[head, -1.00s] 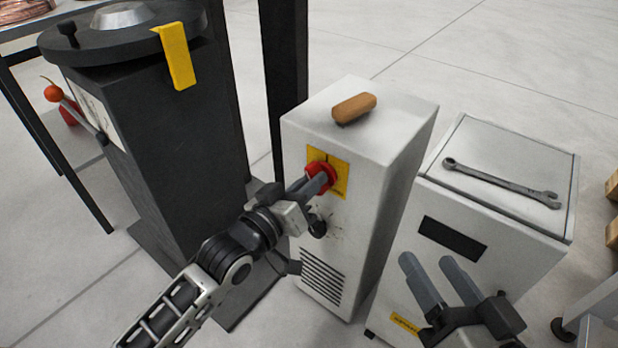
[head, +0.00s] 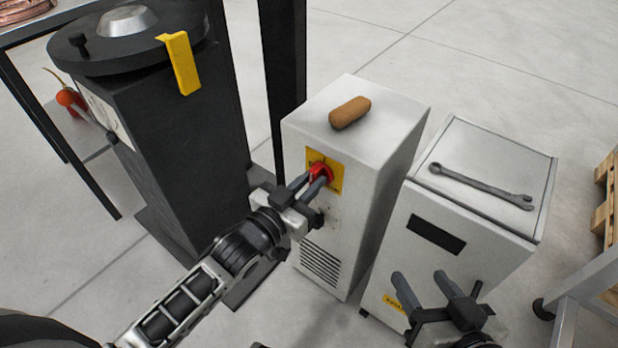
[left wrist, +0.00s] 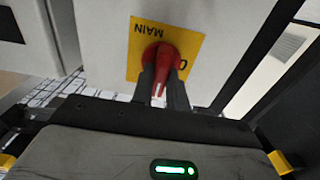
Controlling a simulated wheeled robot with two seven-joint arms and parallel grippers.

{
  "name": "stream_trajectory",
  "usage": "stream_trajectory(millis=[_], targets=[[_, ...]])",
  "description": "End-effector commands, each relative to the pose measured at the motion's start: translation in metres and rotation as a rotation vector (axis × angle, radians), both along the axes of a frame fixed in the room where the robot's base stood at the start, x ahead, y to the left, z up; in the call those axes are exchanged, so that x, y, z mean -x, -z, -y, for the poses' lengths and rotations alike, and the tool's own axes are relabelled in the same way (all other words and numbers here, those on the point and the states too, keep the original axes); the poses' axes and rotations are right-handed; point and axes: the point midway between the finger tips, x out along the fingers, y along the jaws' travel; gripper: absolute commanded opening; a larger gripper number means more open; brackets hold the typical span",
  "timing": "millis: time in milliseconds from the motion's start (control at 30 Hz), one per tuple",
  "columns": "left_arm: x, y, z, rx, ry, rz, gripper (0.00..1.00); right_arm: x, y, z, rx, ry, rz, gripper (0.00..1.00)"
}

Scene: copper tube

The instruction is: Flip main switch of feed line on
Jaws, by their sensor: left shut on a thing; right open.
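The main switch (head: 320,172) is a red rotary knob on a yellow plate (head: 337,178) on the front of a white cabinet (head: 375,130). In the left wrist view the red knob (left wrist: 163,66) sits on the yellow plate, which reads MAIN upside down in the picture. My left gripper (head: 312,182) is shut on the knob, one finger on each side of it. The fingers hide part of the knob and plate in the head view. My right gripper (head: 420,290) is open and empty, in front of the second cabinet at the lower right.
A brown block (head: 350,112) lies on the white cabinet. A wrench (head: 482,187) lies on the second, lower cabinet (head: 470,235). A black machine with a round top (head: 130,40) stands at left, close to my left arm. Pallets (head: 606,205) show at the right edge.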

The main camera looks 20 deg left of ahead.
Motion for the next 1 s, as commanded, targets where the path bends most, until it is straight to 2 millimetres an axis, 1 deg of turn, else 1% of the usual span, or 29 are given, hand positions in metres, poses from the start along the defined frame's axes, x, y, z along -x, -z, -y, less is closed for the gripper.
stream_trajectory(millis=[367,400,433,467,700,800,867,967,1000], targets=[[0.000,0.000,0.001,-0.010,0.001,0.004,0.00,0.000,0.001,0.000,0.002,0.000,-0.005,0.57],[0.000,0.000,0.001,-0.010,0.001,0.004,0.24,0.000,0.001,0.000,0.002,0.000,-0.005,0.57],[0.000,0.000,0.001,-0.009,0.001,0.003,0.32,0.000,0.001,0.000,0.002,0.000,-0.005,0.57],[0.000,0.000,0.001,-0.009,0.001,0.003,0.37,0.000,0.001,0.000,0.002,0.000,-0.005,0.57],[0.000,0.000,0.000,-0.008,0.000,0.003,0.37,0.000,0.001,0.000,0.002,0.000,-0.005,0.57],[0.003,0.000,-0.001,-0.007,0.000,0.001,0.37,0.000,0.000,0.000,0.002,0.001,-0.005,0.57],[0.008,0.000,-0.003,-0.007,0.000,0.001,0.37,0.000,-0.001,0.001,0.003,0.001,-0.007,0.57],[0.023,-0.001,-0.008,-0.007,0.000,-0.002,0.37,0.000,-0.002,0.001,0.010,0.000,-0.020,0.57],[0.031,-0.001,-0.011,-0.008,0.000,-0.002,0.37,0.000,-0.002,0.001,0.013,0.001,-0.029,0.57]])
